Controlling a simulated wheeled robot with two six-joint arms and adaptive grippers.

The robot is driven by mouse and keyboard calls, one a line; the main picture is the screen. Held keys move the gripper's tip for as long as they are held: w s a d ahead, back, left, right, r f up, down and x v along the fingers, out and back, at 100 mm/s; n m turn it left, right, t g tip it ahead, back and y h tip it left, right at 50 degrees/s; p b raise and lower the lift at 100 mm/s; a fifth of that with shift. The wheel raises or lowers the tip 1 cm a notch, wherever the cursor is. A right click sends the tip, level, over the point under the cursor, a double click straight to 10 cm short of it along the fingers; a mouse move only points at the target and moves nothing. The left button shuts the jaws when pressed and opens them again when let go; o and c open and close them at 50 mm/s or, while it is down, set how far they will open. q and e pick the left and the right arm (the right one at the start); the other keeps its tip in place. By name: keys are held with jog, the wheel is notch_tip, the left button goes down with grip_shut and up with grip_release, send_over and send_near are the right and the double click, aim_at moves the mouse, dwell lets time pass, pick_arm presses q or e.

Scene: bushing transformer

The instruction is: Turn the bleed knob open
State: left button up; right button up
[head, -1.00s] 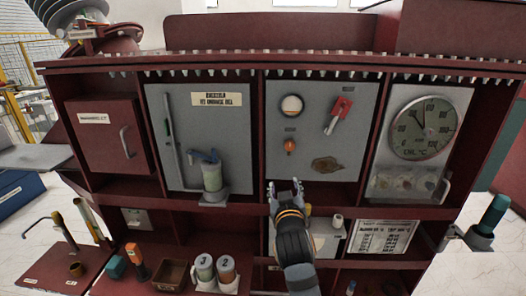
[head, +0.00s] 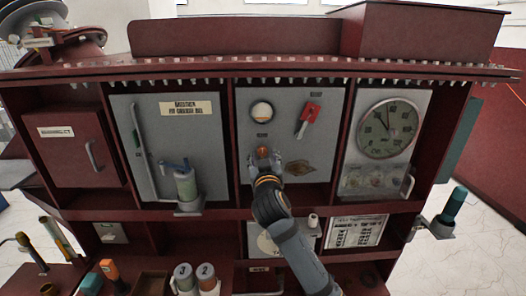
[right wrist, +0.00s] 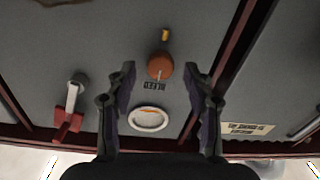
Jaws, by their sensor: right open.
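The bleed knob (right wrist: 160,66) is a small orange knob with a brass stub, on a grey panel above a "BLEED" label in the right wrist view. In the head view the orange knob (head: 263,150) shows just above my right gripper (head: 264,160), which partly covers it. In the right wrist view my right gripper (right wrist: 158,82) is open, with its two fingers on either side of the knob and gaps between. I cannot tell whether the fingers reach as deep as the knob. My left gripper is not in view.
On the same panel are a round white-faced gauge or window (head: 262,112), a red-handled lever (head: 308,118) and a brown plate (head: 299,168). A large dial (head: 388,128) is at right. A shelf ledge runs below the panel.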

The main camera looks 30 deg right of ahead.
jog(key=shift+w+d, duration=0.3)
jog(key=shift+w, duration=0.25)
grip_shut()
